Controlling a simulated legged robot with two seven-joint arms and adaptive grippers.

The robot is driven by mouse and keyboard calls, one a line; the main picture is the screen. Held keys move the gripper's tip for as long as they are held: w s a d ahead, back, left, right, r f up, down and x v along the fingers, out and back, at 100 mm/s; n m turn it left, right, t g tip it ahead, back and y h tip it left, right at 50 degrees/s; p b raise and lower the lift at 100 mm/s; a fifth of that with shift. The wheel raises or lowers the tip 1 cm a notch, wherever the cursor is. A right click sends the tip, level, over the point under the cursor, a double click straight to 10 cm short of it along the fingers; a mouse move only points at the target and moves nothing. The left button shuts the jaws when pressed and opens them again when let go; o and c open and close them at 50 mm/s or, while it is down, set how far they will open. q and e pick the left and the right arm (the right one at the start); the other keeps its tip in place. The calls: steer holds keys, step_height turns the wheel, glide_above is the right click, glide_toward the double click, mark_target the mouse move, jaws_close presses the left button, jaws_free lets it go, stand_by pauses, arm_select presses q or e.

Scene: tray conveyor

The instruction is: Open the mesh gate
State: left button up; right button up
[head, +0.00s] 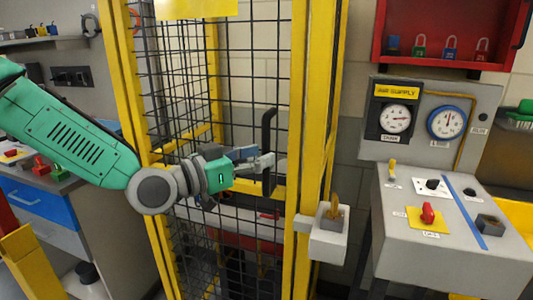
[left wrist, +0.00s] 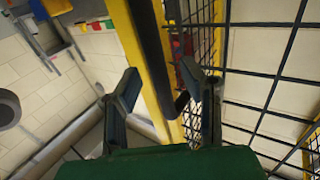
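The mesh gate (head: 240,90) is a black wire grid between yellow posts in the middle of the head view. Its black upright handle (head: 268,130) is near the right yellow post. The handle also shows in the left wrist view (left wrist: 152,45) as a dark bar beside a yellow frame. My left gripper (head: 262,160) is at the lower part of the handle. In the left wrist view my left gripper (left wrist: 162,92) has its fingers apart, with the handle's end appearing between them, nearer the right finger. Contact cannot be told. The gate looks shut. My right gripper is not in view.
A pale box with a brass-coloured piece (head: 331,225) is fixed beside the right yellow post (head: 297,130). A grey control console (head: 445,240) with gauges above stands to the right. A blue-drawer bench (head: 40,196) stands left. A red padlock cabinet (head: 453,65) hangs upper right.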

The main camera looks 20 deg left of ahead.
arm_select(q)
steer(key=shift+x, duration=1.1)
jaws_close()
